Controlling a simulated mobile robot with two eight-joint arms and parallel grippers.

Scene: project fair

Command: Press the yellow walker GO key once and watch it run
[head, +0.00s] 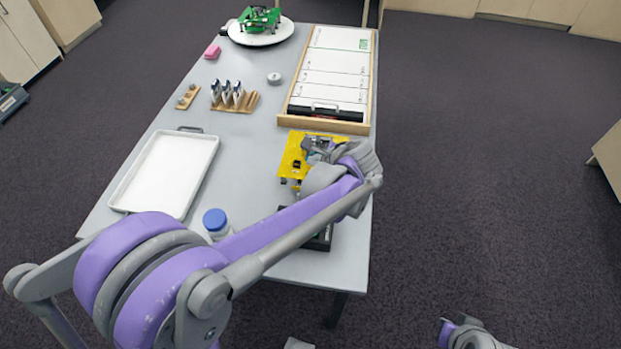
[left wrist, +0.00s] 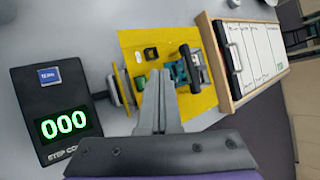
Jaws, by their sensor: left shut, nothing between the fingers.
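The yellow walker (head: 291,162) is a flat yellow plate near the table's right edge, partly hidden by my left arm in the head view. The black step counter (left wrist: 55,107) reads 000. My right gripper (head: 447,326) shows only partly at the bottom edge.
A wooden-framed whiteboard (head: 333,72) lies just beyond the walker. A white tray (head: 165,172), a blue-capped jar (head: 215,222) and a rack (head: 232,97) stand to the left. A green walker (head: 259,18) sits on a round white plate (head: 260,38) at the far end.

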